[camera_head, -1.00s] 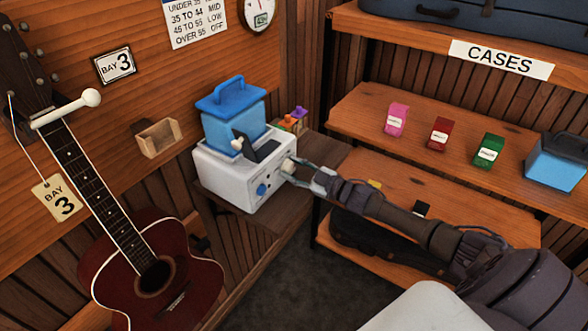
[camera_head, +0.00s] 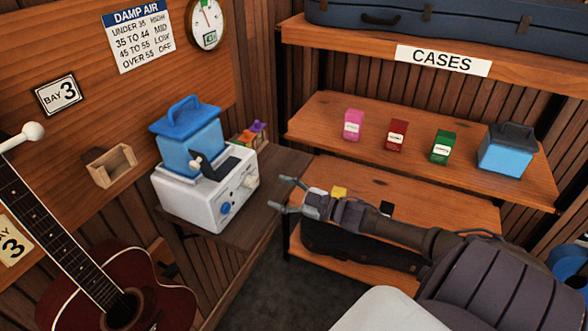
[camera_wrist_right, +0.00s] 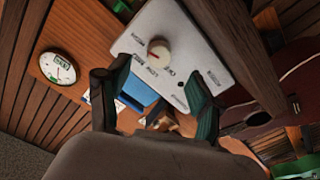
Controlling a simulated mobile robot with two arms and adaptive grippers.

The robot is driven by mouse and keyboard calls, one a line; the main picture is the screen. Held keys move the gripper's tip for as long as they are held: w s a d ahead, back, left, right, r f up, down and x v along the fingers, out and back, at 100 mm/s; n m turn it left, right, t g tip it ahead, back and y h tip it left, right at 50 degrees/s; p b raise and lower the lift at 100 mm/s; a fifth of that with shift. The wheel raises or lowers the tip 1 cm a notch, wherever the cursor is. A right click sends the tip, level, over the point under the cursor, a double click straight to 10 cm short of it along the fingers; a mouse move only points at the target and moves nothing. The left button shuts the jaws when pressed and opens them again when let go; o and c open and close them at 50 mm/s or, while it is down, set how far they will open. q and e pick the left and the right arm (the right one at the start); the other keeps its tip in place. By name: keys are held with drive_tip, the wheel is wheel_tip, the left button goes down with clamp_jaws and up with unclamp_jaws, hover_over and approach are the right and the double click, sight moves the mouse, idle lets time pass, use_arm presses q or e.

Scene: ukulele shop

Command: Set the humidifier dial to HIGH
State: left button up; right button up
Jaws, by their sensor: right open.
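The humidifier (camera_head: 190,205) is a white box with a blue tank (camera_head: 190,145) on top, standing on a wooden ledge. Its front carries a cream dial (camera_head: 250,181) and a blue knob (camera_head: 225,208). My left gripper is not visible.
A damp-air chart (camera_head: 140,38) and a round gauge (camera_head: 205,24) hang above. A red guitar (camera_head: 150,305) hangs at left. Shelves (camera_head: 335,120) with small boxes stand behind my right arm. The ledge (camera_head: 268,190) is bare right of the humidifier.

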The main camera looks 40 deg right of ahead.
drive_tip(key=shift+v, duration=2.15)
drive_tip(key=s+d+f+m+g+h, duration=0.1)
drive_tip(key=s+d+f+m+h, duration=0.15)
drive_tip(key=f, duration=0.65)
drive_tip(key=s+d+f+m+g+h, duration=0.1)
drive_tip(key=s+f+m+g+h, duration=0.15)
drive_tip(key=f, duration=0.65)
drive_tip(key=s+a+f+m+g+h, duration=0.1)
drive_tip(key=s+a+f+g, duration=0.1)
drive_tip(key=s+f, duration=0.5)
drive_tip(key=s+a+f+m+g+h, duration=0.15)
drive_tip(key=s+f, duration=0.25)
drive_tip(key=f, duration=0.5)
drive_tip(key=s+a+f+g, duration=0.3)
drive_tip(key=s+a+f, duration=0.2)
drive_tip(key=s, duration=0.3)
drive_tip(key=s+a+f+g, duration=0.2)
drive_tip(key=s+a+f, duration=0.3)
drive_tip(key=s+a, duration=0.2)
drive_tip(key=s+a+f+g, duration=0.3)
drive_tip(key=s+a+f, duration=0.2)
drive_tip(key=s, duration=0.6)
drive_tip(key=shift+a+f+g+y, duration=0.3)
drive_tip(key=shift+a+f+y, duration=0.1)
drive_tip(key=shift+a, duration=0.55)
drive_tip(key=shift+m, duration=0.25)
